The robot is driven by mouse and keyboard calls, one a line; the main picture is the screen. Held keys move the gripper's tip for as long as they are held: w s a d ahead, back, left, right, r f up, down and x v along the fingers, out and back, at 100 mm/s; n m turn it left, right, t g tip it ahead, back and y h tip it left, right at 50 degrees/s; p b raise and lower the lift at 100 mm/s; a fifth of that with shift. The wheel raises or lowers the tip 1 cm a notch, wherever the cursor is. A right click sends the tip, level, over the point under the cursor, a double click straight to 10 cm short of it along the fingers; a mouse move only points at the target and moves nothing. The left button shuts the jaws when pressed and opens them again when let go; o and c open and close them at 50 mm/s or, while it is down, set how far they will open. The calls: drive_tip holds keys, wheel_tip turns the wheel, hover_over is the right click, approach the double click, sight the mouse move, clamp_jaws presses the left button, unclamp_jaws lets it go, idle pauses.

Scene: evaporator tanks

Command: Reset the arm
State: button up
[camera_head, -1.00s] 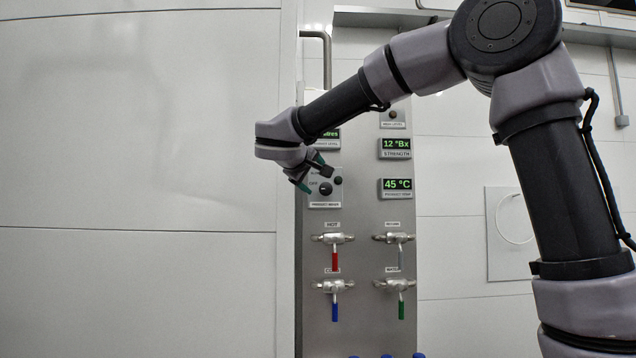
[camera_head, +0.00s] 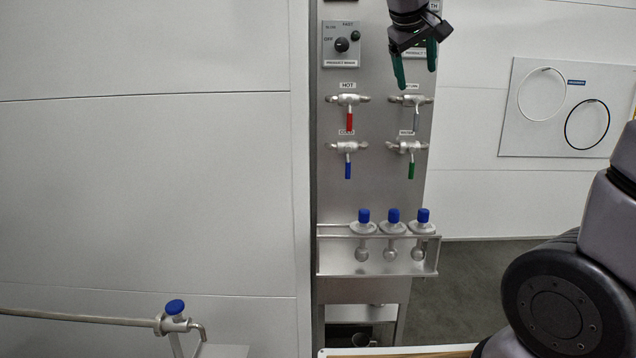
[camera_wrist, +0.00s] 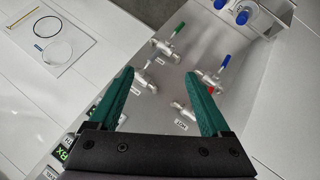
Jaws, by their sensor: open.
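My gripper (camera_head: 415,68) hangs at the top of the head view, fingers pointing down, in front of the steel panel (camera_head: 375,190). Its two green fingers are apart with nothing between them. It also shows open in the wrist view (camera_wrist: 168,92), with the panel's valves beyond the fingertips. The fingertips appear above the valve with the grey handle (camera_head: 416,122); whether they touch anything is not clear, but I see no contact. My arm's middle links lie outside the head view at the top right.
The panel carries a red-handled valve (camera_head: 349,122), a blue-handled valve (camera_head: 348,170), a green-handled valve (camera_head: 411,170) and a knob (camera_head: 342,45). A pipe with a blue-knobbed valve (camera_head: 175,307) stands lower left.

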drive_tip(key=s+d+f+m+y, duration=0.2)
drive_tip(key=s+f+m+y, duration=0.1)
drive_tip(key=s, duration=0.5)
drive_tip(key=s+d+f+m+g+y, duration=0.1)
drive_tip(key=s+f+m+y, duration=0.2)
drive_tip(key=s+f, duration=0.3)
drive_tip(key=s+m, duration=0.1)
drive_tip(key=s, duration=0.2)
drive_tip(key=shift+d+f+m, duration=0.3)
drive_tip(key=shift+d, duration=0.1)
